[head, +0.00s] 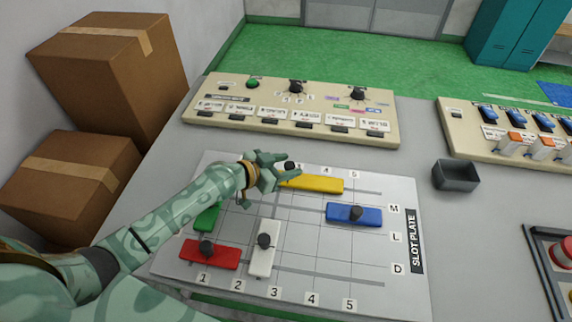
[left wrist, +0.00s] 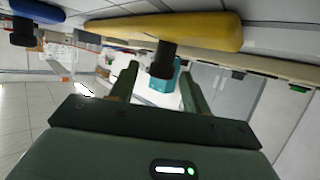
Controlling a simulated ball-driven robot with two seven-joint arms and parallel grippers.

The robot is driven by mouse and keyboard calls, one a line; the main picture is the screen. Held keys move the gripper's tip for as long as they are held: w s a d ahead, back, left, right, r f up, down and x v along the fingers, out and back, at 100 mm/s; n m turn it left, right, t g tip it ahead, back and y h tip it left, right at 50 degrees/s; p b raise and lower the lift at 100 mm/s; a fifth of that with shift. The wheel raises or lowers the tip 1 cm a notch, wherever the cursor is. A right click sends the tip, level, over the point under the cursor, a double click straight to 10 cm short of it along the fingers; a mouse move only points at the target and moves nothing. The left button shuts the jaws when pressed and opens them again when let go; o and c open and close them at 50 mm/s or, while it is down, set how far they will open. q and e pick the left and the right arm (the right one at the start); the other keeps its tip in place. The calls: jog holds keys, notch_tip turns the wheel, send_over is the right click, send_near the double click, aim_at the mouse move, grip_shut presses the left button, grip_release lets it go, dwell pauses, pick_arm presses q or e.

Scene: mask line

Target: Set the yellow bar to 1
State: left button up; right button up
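The yellow bar (head: 318,184) lies in the top row, M, of the slot plate (head: 325,245), roughly under columns 3 and 4. My left gripper (head: 285,168) is at this knob, coming from the left. In the left wrist view the yellow bar (left wrist: 200,32) is close, and the knob (left wrist: 163,60) stands between the open fingers (left wrist: 157,76), with a gap on both sides. The gripper and arm hide the left part of row M. My right gripper is out of view.
The blue bar (head: 350,217) sits right in row L; the green bar (head: 207,217) is partly behind my arm. The red bar (head: 222,257) and upright white bar (head: 261,262) are lower left. A control panel (head: 290,110) stands behind; a grey bin (head: 455,177) is right.

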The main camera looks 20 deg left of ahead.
pick_arm(q)
jog(key=shift+s+a+r, duration=0.15)
jog(key=shift+s, duration=0.05)
jog(key=p+v, duration=0.2)
jog(key=v, duration=1.3)
jog(key=shift+s+a, duration=0.2)
jog(key=shift+s, duration=0.1)
